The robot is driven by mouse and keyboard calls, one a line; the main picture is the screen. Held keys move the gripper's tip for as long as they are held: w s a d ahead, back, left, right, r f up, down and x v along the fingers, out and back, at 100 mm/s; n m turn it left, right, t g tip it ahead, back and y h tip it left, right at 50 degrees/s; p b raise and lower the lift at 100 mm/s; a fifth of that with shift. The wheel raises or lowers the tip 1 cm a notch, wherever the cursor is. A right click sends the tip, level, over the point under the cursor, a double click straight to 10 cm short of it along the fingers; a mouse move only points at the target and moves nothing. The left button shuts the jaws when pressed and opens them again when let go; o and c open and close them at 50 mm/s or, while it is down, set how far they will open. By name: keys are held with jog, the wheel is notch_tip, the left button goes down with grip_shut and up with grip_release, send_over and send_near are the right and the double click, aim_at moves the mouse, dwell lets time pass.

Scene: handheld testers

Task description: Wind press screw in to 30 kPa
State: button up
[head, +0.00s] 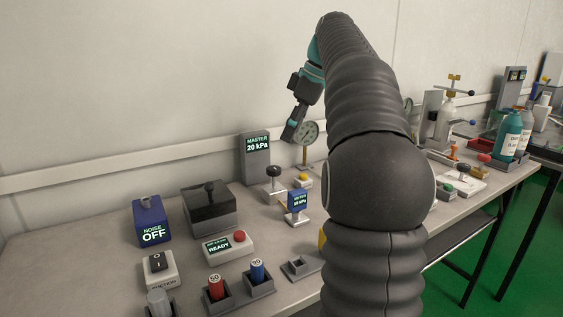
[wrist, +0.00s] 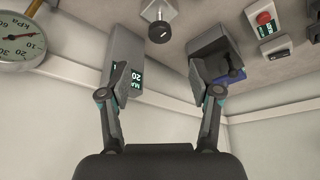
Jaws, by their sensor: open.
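The press screw's black knob (head: 273,171) stands on a silver stem beside the gauge on the bench; the knob also shows at the top centre of the wrist view (wrist: 160,31). The grey master display (head: 257,146) reads 20 kPa. A small blue tester (head: 297,202) stands in front of the screw; its reading is too small to be sure of. A round dial gauge (head: 307,133) stands behind, and its dial shows at the left in the wrist view (wrist: 17,38). My gripper (head: 292,131) is open and empty, raised above the bench and apart from the knob.
A blue noise box (head: 151,222) reads OFF. A black-lidded box (head: 209,207), a READY box with red button (head: 239,236), a switch box (head: 160,268) and holders with red (head: 215,287) and blue (head: 257,271) cylinders fill the front left. My arm hides the bench centre.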

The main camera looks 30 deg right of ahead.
aim_at(274, 167)
jog(key=x, duration=1)
jog(key=shift+f, duration=0.1)
